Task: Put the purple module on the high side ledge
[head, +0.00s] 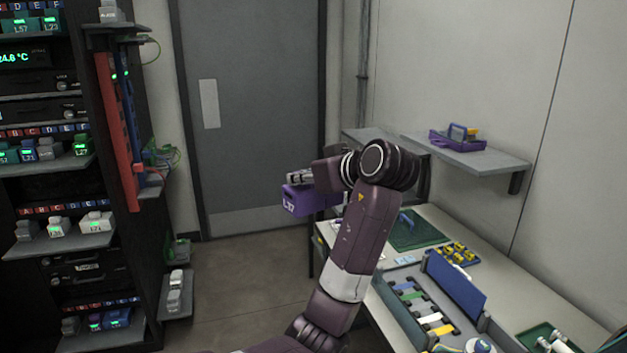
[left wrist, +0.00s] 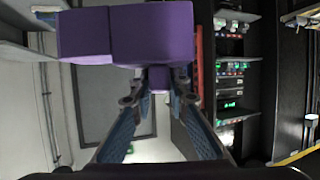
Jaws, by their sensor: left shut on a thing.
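The purple module (head: 304,201), marked L37, is in the jaws of my left gripper (head: 301,179), held in the air between the rack and the workbench. In the left wrist view, the purple module (left wrist: 150,35) fills the top, and the fingers of my left gripper (left wrist: 157,92) close on its small protruding part. The high side ledge (head: 113,29) is at the top of the rack's right side, well to the left of the gripper. A grey-white module (head: 109,12) stands on it. My right gripper is not in view.
The dark rack (head: 75,185) holds several modules on shelves. Red and blue strips (head: 119,130) and cables hang below the high ledge. A low side ledge (head: 177,309) carries light modules. A workbench (head: 520,293) and a wall shelf (head: 490,158) with a purple tray (head: 456,143) are at right. Floor before the door is clear.

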